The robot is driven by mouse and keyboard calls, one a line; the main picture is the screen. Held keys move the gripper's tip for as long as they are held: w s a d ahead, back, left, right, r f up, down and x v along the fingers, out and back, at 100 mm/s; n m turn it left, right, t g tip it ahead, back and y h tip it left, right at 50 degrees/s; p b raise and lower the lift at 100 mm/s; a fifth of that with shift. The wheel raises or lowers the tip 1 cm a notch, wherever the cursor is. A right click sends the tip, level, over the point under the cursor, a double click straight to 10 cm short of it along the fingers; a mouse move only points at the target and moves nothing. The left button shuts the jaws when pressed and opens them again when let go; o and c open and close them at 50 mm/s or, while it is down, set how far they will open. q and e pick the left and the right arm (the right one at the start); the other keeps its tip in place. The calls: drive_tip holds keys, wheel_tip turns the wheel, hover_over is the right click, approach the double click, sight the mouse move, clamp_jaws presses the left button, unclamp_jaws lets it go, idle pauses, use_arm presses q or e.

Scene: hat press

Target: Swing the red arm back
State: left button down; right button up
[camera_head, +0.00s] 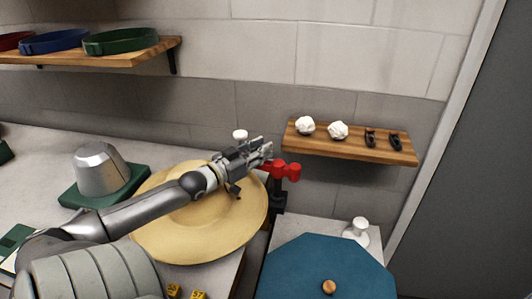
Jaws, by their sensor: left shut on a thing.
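The red arm (284,170) sits on a dark upright stand (278,199) at the right end of the left counter. My left gripper (265,155) reaches in from the left over a straw hat (247,222). Its fingers are at the left end of the red arm and shut on it; the exact contact is partly hidden by the fingers. The straw hat lies below my arm, with its crown partly covered. My right gripper is not in view.
A metal hat block (98,168) on a green base stands at left. A shelf (348,149) with white crumpled pieces and black items hangs at right. A blue octagonal board (318,262) fills the front right. A wall shelf (112,53) holds hat bands.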

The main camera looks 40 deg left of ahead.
use_arm(q)
drive_tip(key=shift+h, duration=0.3)
idle(0.4)
drive_tip(key=c, duration=1.5)
unclamp_jaws()
drive_tip(key=shift+w, duration=0.15)
drive_tip(key=shift+s+a+f, duration=0.1)
drive_tip(key=shift+s+f, duration=0.05)
drive_tip(key=shift+s, duration=0.6)
drive_tip(key=s, duration=1)
drive_tip(key=shift+s+a, duration=0.25)
